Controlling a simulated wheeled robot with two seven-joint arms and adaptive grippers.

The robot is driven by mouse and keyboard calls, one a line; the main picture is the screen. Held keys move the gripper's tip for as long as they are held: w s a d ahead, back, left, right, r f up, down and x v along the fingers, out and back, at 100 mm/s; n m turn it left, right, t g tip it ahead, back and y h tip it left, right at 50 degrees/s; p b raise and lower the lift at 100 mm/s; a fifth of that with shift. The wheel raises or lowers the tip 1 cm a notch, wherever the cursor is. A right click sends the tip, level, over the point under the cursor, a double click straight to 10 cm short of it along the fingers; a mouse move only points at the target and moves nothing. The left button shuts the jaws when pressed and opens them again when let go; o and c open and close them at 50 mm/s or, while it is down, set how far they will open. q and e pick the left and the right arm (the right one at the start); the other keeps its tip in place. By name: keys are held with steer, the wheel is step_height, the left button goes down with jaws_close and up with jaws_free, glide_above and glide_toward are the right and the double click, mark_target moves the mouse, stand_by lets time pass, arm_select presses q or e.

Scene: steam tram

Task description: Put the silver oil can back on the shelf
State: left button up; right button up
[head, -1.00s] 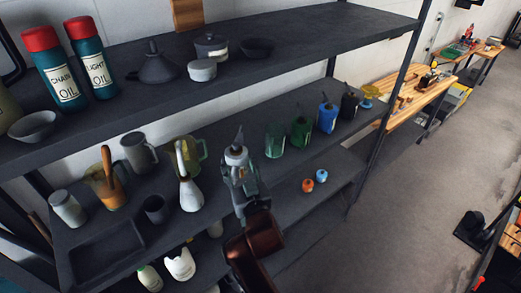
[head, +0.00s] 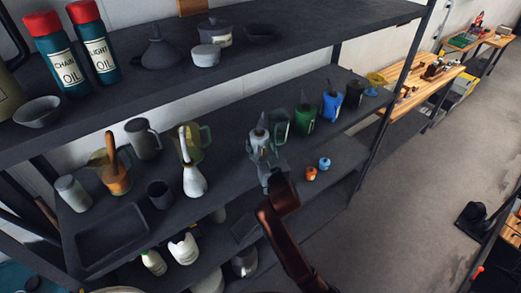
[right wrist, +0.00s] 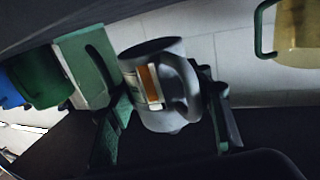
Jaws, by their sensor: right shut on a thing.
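The silver oil can (head: 260,140) has a pointed spout and stands about upright in my right gripper (head: 265,157), at the middle shelf (head: 232,197). It is just left of a green translucent can (head: 281,124). In the right wrist view the can (right wrist: 158,85) is between the two fingers of the gripper (right wrist: 165,112), its orange and white label and loop handle showing. The gripper is shut on it. The can's base is hidden in the head view, so I cannot tell whether it touches the shelf. My left gripper is out of view.
Green (head: 304,117), blue (head: 331,104) and black cans (head: 354,93) stand to the right. A white long-necked can (head: 194,178) and a dark cup (head: 159,194) stand to the left. The upper shelf (head: 285,38) overhangs. Some shelf space is bare between the white can and my gripper.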

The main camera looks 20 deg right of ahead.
mark_target(263, 155)
steer(key=shift+d+f, duration=0.1)
steer(key=shift+f, duration=1.55)
steer(key=shift+f, duration=0.1)
steer(key=o, duration=1.4)
steer(key=shift+f, duration=0.1)
steer(key=shift+r, duration=0.25)
steer(key=s, duration=1.2)
steer(key=shift+d+b, duration=0.1)
steer(key=shift+b, duration=0.2)
steer(key=shift+f, duration=0.1)
